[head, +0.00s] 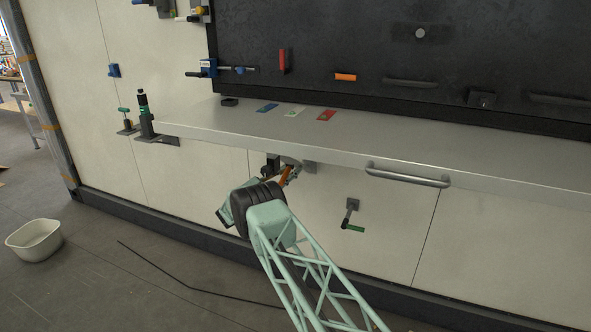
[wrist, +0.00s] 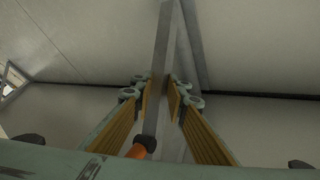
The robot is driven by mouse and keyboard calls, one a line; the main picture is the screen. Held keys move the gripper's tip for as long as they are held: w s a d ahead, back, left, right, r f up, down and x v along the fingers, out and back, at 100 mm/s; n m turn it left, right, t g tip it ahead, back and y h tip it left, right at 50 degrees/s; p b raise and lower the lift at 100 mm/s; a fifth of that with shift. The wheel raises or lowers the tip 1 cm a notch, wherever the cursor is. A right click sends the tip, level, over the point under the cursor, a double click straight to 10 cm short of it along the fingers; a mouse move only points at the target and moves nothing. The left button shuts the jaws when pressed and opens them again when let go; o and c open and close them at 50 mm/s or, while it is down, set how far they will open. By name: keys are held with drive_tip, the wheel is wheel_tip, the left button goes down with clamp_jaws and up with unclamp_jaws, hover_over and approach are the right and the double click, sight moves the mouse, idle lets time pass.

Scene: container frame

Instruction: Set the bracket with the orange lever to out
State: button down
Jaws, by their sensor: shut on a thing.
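My gripper shows in the wrist view (wrist: 156,88) with its ochre pads on both sides of a long grey metal bar, the bracket (wrist: 164,45). The pads look closed on it. The orange lever (wrist: 139,152), with a dark round end, sits low between the fingers, close to the left pad. In the head view my gripper (head: 282,174) is just under the front edge of the shelf. My wrist hides much of the bracket there, and I cannot clearly tell the orange lever from the pads.
The grey shelf (head: 440,183) lies just above my gripper, with a bar handle (head: 407,174) on its front edge. A bracket with a green lever (head: 352,227) is on the panel to the right. A white tub (head: 35,240) stands on the floor at left.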

drive_tip(key=shift+a+r, duration=0.15)
drive_tip(key=shift+r, duration=0.05)
drive_tip(key=c, duration=2.9)
unclamp_jaws()
drive_tip(key=shift+o, duration=0.4)
drive_tip(key=shift+a+f, duration=0.1)
drive_tip(key=shift+f, duration=0.1)
drive_tip(key=shift+s+a, duration=0.1)
drive_tip(key=v, duration=1.1)
drive_tip(key=shift+s+a, duration=0.15)
drive_tip(key=shift+a, duration=0.1)
drive_tip(key=shift+f, duration=0.15)
drive_tip(key=shift+a, duration=0.1)
